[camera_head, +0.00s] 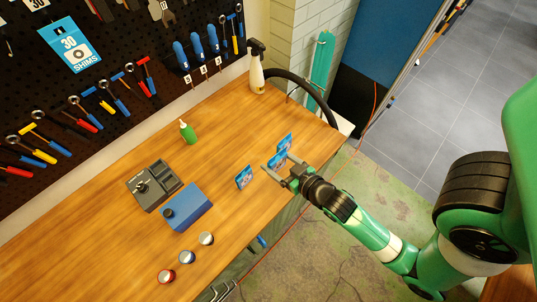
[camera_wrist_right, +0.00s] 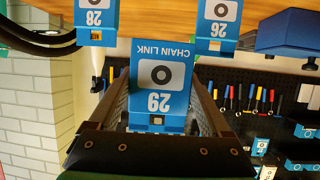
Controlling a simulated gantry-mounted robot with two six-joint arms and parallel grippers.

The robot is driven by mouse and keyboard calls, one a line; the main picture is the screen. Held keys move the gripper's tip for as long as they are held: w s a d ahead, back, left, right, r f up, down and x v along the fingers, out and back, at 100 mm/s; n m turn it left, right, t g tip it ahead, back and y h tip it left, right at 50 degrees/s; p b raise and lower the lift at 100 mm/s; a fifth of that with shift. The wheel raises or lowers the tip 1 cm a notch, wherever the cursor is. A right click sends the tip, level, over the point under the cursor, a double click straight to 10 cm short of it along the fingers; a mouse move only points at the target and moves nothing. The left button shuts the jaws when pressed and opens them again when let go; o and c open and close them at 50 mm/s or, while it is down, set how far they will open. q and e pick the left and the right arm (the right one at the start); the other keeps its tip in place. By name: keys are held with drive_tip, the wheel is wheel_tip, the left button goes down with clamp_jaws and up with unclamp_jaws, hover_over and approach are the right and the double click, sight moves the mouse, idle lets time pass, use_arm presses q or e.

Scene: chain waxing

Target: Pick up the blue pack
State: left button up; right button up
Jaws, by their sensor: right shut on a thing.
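My right gripper (camera_head: 275,161) reaches in from the right over the table's front edge, its fingers on either side of a blue pack (camera_head: 279,158). In the right wrist view this pack (camera_wrist_right: 160,78) is between the fingers, shows upside down and reads "CHAIN LINK 29". A second blue pack (camera_head: 285,141), marked 28 in the wrist view (camera_wrist_right: 96,18), stands just behind it. A third blue pack (camera_head: 244,177), marked 26 in the wrist view (camera_wrist_right: 217,22), stands to the left. My left gripper is out of view.
A spray bottle (camera_head: 257,75) stands at the back. Tools hang on the pegboard (camera_head: 130,55). The wooden tabletop (camera_head: 225,125) is clear behind the packs.

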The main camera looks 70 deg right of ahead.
sight(275, 168)
drive_tip(key=v, duration=0.2)
drive_tip(key=a+v, duration=0.1)
drive_tip(key=v, duration=0.1)
drive_tip(key=b+v, duration=0.1)
drive_tip(key=v, duration=0.1)
drive_tip(key=shift+a+f, duration=0.15)
drive_tip(key=shift+a, duration=0.2)
drive_tip(key=shift+s+a+r, duration=0.3)
drive_tip(key=shift+s+r, duration=0.15)
drive_tip(key=shift+r, duration=0.05)
idle(0.5)
